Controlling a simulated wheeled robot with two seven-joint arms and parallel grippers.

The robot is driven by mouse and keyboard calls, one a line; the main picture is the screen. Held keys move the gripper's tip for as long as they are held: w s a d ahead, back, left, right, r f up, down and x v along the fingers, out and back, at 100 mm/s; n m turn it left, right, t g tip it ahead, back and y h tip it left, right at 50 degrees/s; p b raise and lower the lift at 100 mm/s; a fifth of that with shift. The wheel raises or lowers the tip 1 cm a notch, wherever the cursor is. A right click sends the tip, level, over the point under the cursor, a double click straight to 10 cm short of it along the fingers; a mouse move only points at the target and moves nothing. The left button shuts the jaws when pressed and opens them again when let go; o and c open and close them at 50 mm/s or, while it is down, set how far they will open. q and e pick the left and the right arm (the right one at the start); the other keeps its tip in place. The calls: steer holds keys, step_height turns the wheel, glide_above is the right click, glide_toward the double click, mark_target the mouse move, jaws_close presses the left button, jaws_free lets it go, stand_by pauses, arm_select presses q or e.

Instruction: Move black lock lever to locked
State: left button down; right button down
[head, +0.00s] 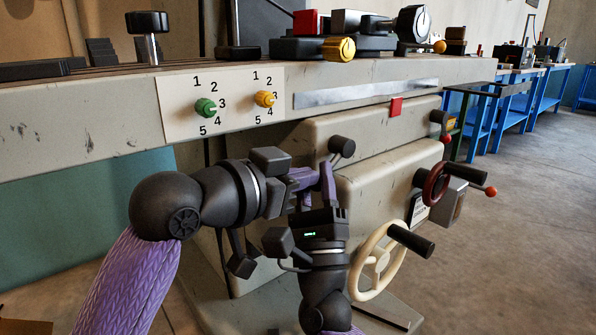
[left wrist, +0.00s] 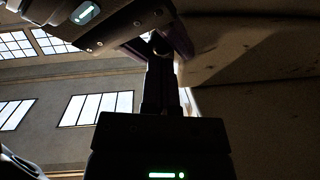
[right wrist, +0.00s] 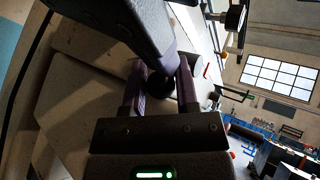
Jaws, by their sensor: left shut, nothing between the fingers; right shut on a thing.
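My right gripper (head: 322,180) comes up from below in front of the grey machine and is shut on the black lock lever. The lever's dark round end (right wrist: 160,84) shows between its purple fingers in the right wrist view. In the head view the grippers largely cover that spot. A black knob on a short stem (head: 342,146) shows just above the right fingertips. My left gripper (head: 303,178) reaches in from the left, shut and empty, its tips close beside the right fingers. The left wrist view shows its closed fingers (left wrist: 163,85) near the right fingers.
A cream handwheel (head: 374,262) with a black handle stands close to the right of my right gripper. A dark red handwheel (head: 435,184) is farther right. The grey machine bed (head: 420,76) with green and yellow dials overhangs above. Open floor lies to the right.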

steer(key=c, duration=0.8)
jaws_free()
steer(key=shift+r, duration=0.15)
steer(key=o, duration=0.4)
steer(key=shift+d, duration=0.15)
arm_select(q)
steer(key=shift+w+d+f, duration=0.15)
steer(key=shift+f, duration=0.15)
arm_select(e)
steer(key=shift+o, duration=0.2)
